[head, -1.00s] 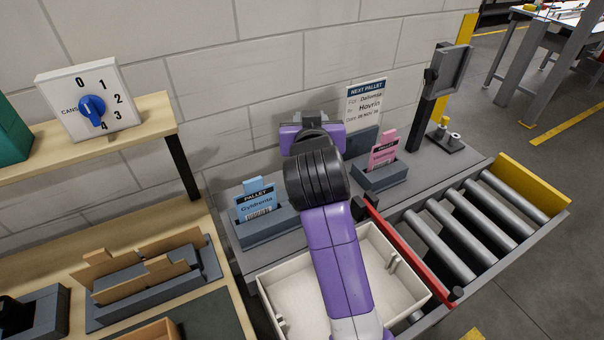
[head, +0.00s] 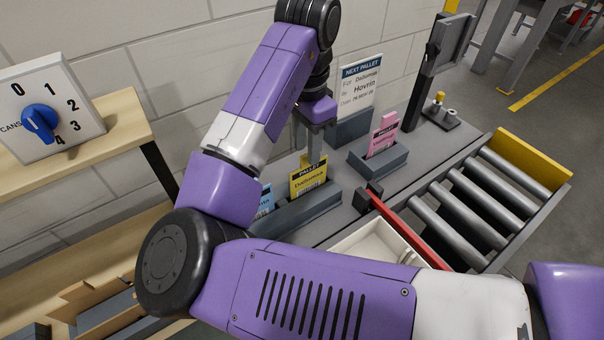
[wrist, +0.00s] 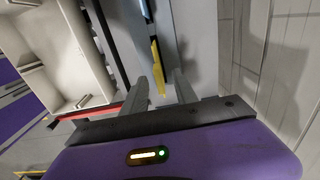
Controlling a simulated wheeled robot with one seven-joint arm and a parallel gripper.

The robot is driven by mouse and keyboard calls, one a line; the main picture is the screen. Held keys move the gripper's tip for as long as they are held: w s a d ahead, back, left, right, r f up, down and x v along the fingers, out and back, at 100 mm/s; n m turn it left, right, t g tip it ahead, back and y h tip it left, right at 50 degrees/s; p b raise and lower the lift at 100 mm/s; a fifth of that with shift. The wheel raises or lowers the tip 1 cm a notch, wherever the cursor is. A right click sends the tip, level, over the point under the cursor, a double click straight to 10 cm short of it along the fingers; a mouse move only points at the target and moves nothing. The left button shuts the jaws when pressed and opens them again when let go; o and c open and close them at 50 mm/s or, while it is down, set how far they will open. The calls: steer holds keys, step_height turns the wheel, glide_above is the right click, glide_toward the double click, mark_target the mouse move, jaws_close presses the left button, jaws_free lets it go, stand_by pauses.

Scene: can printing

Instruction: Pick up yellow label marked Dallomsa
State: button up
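The yellow label (head: 309,178), marked Dallomsa under the word PALLET, stands upright in a long grey holder (head: 312,207) on the grey counter. My gripper (head: 316,158) points down at the label's top, and a finger overlaps its upper edge in the head view. In the wrist view the fingers (wrist: 168,77) are spread apart, with the yellow label (wrist: 157,66) seen nearly edge-on by their tips. I cannot tell whether a finger touches it. A blue label (head: 265,201) stands to the left, partly hidden by my arm.
A pink label (head: 382,138) stands in its own holder (head: 380,163) to the right. The NEXT PALLET sign (head: 361,88) stands behind. A cream bin (head: 374,246), a red bar (head: 405,230) and rollers (head: 470,215) lie in front and to the right.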

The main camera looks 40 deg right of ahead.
mark_target(309, 170)
step_height(309, 170, down, 2)
steer(key=shift+a+f, duration=0.1)
steer(key=shift+f, duration=0.1)
steer(key=shift+s+d+f+p, duration=0.15)
steer(key=shift+f+p, duration=0.2)
steer(key=shift+f, duration=1)
steer(key=shift+d+f+p, duration=0.15)
steer(key=shift+f+p, duration=0.2)
steer(key=shift+f, duration=1)
jaws_close()
